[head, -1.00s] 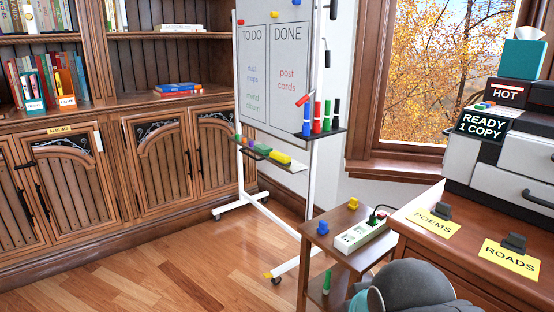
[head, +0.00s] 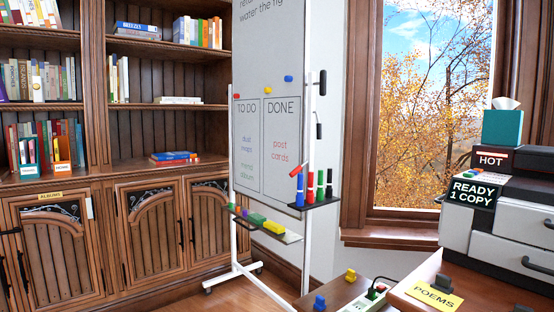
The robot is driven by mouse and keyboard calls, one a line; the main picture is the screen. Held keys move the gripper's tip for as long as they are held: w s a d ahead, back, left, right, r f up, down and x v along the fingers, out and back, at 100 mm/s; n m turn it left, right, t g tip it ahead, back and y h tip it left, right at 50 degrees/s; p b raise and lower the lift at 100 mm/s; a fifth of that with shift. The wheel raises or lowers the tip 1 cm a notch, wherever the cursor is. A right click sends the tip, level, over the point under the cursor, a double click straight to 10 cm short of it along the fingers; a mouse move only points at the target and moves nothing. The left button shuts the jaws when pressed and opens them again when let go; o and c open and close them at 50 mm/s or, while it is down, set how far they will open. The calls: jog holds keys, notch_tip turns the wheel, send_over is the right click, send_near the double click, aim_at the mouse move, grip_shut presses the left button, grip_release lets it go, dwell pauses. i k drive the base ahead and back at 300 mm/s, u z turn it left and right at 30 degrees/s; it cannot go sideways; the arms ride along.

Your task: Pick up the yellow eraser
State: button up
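A yellow block (head: 274,227), which looks like the eraser, lies on the narrow lower tray (head: 291,238) of the whiteboard stand. A green block (head: 257,219) lies on the same tray to its left, with smaller purple and green things further left. My gripper is not in the head view, so its state does not show.
The whiteboard (head: 262,80) stands on white legs before wooden bookshelves. A shelf of upright markers (head: 320,199) juts out above the tray's right. A small table (head: 335,291) with a power strip (head: 366,299) and a copier (head: 500,215) stand at the right.

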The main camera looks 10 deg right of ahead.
aim_at(272, 227)
jog(key=u, duration=0.85)
jog(key=i, duration=3)
jog(key=z, duration=2.75)
